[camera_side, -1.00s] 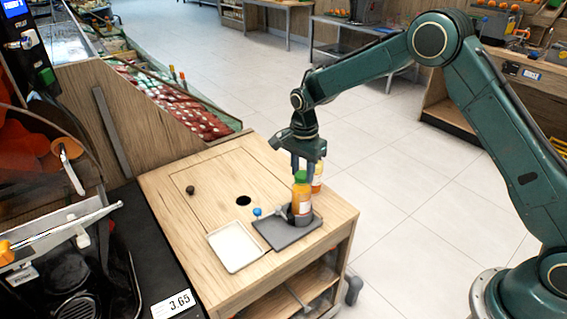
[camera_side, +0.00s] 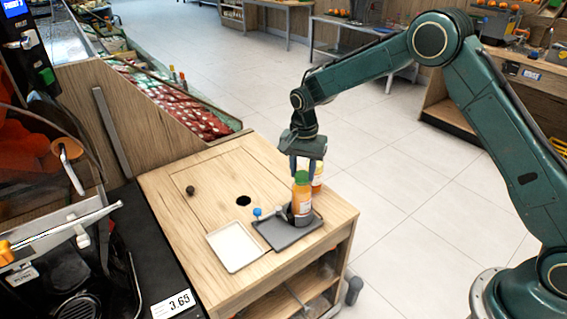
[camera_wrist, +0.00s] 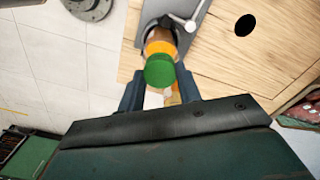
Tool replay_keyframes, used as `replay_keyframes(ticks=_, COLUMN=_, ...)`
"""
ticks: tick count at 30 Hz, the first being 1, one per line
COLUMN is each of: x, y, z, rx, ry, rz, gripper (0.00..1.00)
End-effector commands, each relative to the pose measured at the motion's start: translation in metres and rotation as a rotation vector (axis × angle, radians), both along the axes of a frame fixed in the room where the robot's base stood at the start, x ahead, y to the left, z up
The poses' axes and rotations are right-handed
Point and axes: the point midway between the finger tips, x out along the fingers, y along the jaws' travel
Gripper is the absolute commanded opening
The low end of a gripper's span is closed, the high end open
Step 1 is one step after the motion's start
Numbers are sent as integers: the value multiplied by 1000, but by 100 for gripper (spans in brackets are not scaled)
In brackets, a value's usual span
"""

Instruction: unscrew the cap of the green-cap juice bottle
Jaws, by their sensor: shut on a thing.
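The juice bottle (camera_side: 302,204) with orange juice stands upright in a dark holder on the grey tray of the wooden table. Its green cap (camera_side: 301,177) is on top, and in the wrist view the cap (camera_wrist: 160,71) covers most of the bottle. My gripper (camera_side: 304,174) points down from above, with its fingers on either side of the cap. It is shut on the green cap, and the wrist view shows a finger at each side. The exact contact is partly hidden.
A second bottle (camera_side: 317,175) stands close behind the first. A blue-knobbed lever (camera_side: 257,212) sticks out left of the holder on the grey tray (camera_side: 286,235). A white tray (camera_side: 235,247) lies to the left. The table has a round hole (camera_side: 243,200) and a small dark knob (camera_side: 190,190).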

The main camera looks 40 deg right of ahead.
Motion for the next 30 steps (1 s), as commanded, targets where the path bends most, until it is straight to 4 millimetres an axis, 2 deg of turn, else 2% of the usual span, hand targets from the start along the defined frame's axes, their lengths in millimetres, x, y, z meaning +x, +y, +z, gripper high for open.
replay_keyframes(ticks=9, x=0, y=0, z=0, rx=-1, ry=1, rz=204, gripper=7)
replay_keyframes(ticks=23, x=0, y=0, z=0, rx=0, ry=0, rz=236, gripper=7)
replay_keyframes(ticks=30, x=0, y=0, z=0, rx=-1, ry=1, rz=376, gripper=7)
